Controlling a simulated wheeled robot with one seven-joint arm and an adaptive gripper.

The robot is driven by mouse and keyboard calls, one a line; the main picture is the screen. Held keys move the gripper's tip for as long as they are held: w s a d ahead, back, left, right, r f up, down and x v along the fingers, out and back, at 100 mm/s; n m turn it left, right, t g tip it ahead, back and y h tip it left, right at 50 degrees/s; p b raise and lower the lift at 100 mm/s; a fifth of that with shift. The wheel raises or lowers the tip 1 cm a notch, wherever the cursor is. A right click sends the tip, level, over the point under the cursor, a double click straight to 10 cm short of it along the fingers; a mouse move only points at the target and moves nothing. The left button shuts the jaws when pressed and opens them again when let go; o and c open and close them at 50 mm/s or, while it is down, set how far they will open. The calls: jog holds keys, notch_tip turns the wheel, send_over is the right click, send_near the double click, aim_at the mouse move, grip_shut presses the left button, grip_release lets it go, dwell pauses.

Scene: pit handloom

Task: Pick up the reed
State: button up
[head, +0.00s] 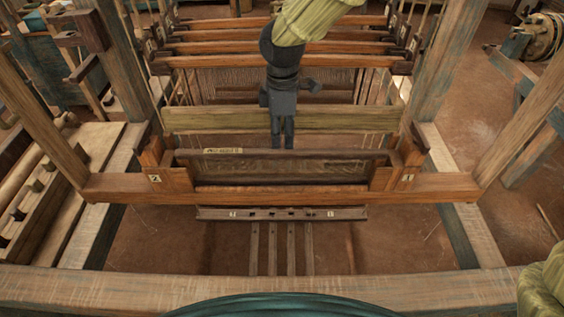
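The reed (330,155) is a long dark-topped frame with a small pale label near its left end. It sits across the loom in a reddish-brown wooden holder (280,195), between end blocks marked 2 and 1. My gripper (282,147) points down at the middle of the reed's top rail, with its dark fingertips at or just behind that rail. Whether they touch it I cannot tell.
A pale beam (350,119) crosses just behind my gripper. Several brown shafts (220,48) hang farther back. Thick loom posts (447,60) stand on both sides. A lower slotted bar (285,213) and treadles lie in front, with a wide front beam (400,290) nearest. Bare floor shows at right.

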aim_at(282, 150)
jog(key=shift+w+f, duration=0.25)
jog(key=shift+f, duration=0.75)
jog(key=shift+s+f+p, duration=0.2)
jog(key=shift+f+p, duration=0.25)
jog(key=shift+p, duration=0.05)
jog(key=shift+w+a+f+p, duration=0.15)
jog(key=shift+f+p, duration=0.75)
jog(key=shift+f, duration=1.35)
grip_shut()
